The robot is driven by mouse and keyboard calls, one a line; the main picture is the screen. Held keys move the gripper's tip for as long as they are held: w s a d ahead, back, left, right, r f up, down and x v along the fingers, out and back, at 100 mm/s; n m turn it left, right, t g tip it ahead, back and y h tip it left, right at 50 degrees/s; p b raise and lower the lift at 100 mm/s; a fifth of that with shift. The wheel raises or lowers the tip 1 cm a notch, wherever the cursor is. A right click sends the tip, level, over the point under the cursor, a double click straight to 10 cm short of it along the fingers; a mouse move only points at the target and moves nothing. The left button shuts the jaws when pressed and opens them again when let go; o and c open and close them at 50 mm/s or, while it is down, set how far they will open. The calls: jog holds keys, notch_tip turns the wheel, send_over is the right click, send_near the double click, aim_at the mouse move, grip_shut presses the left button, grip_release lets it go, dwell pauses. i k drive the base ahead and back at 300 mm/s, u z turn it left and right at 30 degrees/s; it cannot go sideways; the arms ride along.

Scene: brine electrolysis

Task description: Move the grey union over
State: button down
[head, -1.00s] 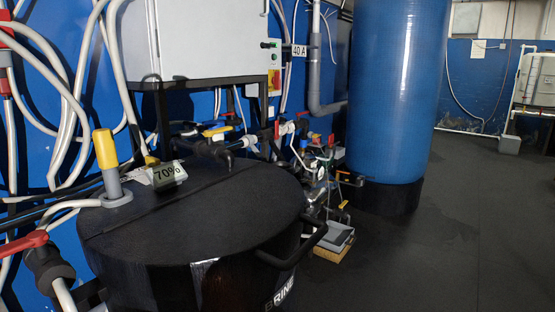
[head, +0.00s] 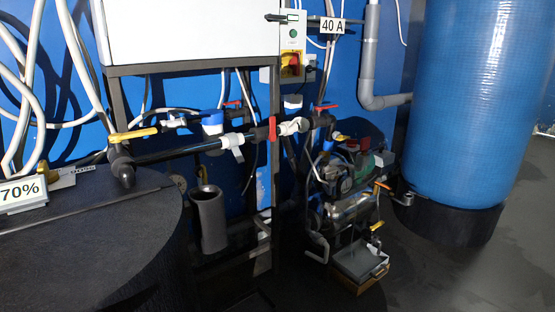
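I cannot tell for sure which part is the grey union. A pale grey-white fitting (head: 292,126) sits in the dark pipe run, beside a red valve handle (head: 272,128). A dark grey, open-topped tubular piece (head: 209,218) stands upright between the black tank and the frame leg; what holds it is hidden. A grey tray (head: 360,262) rests on a brown box low on the right. My gripper is not in view.
The black tank lid (head: 90,220) with a "70%" sign (head: 22,192) fills the lower left. A white cabinet (head: 190,30) hangs above the pipes. A pump assembly (head: 350,185) stands before the blue column (head: 470,110). Dark floor (head: 460,275) is clear at lower right.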

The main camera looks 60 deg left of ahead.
aim_at(238, 155)
jog(key=i, duration=1.35)
jog(key=u, duration=4.2)
